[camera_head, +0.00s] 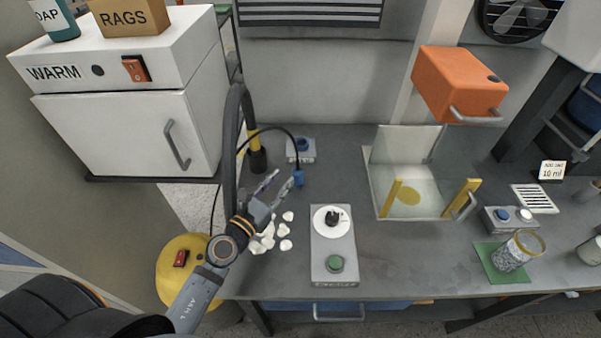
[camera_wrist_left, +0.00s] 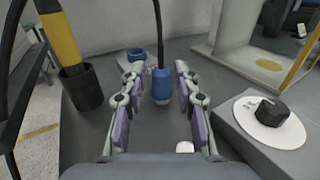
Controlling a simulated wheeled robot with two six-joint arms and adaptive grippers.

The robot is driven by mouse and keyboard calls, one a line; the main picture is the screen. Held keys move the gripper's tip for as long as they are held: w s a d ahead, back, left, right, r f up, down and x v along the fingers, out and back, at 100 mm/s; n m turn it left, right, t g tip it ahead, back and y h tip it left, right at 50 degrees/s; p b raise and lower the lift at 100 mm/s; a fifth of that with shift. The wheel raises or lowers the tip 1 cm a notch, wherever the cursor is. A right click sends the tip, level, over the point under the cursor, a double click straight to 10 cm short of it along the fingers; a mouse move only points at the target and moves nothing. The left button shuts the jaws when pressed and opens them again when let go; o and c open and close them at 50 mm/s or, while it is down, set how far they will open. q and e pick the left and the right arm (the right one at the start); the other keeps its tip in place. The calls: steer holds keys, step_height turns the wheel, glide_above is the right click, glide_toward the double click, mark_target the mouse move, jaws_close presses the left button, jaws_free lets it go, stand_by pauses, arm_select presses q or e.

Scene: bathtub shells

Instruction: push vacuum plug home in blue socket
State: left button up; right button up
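The blue vacuum plug (camera_head: 298,178) stands upright on the grey bench, with its black cable coming out of the top. My left gripper (camera_head: 279,188) is open, its fingertips pointing at the plug. In the left wrist view the plug (camera_wrist_left: 161,85) shows between the two spread fingers (camera_wrist_left: 157,95), with a gap on each side. The blue socket (camera_head: 303,144) sits on a small grey block behind the plug. It also shows in the left wrist view (camera_wrist_left: 137,54), beyond the left finger. My right gripper is in neither view.
The yellow vacuum (camera_head: 183,268) stands left of the bench. Its thick hose (camera_head: 231,130) rises beside my left arm. White shell pieces (camera_head: 265,238) lie near my gripper. A grey dial box (camera_head: 333,255) and a clear-walled booth (camera_head: 405,175) stand to the right.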

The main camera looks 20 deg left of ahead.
mark_target(297, 164)
arm_select(q)
steer(key=x, duration=0.5)
steer(key=shift+w+d+p, duration=0.15)
steer(key=shift+w+p, duration=0.15)
steer(key=shift+w, duration=0.1)
steer(key=x, duration=0.3)
steer(key=shift+w+f, duration=0.15)
steer(key=shift+f, duration=0.1)
steer(key=shift+c, duration=0.8)
jaws_close()
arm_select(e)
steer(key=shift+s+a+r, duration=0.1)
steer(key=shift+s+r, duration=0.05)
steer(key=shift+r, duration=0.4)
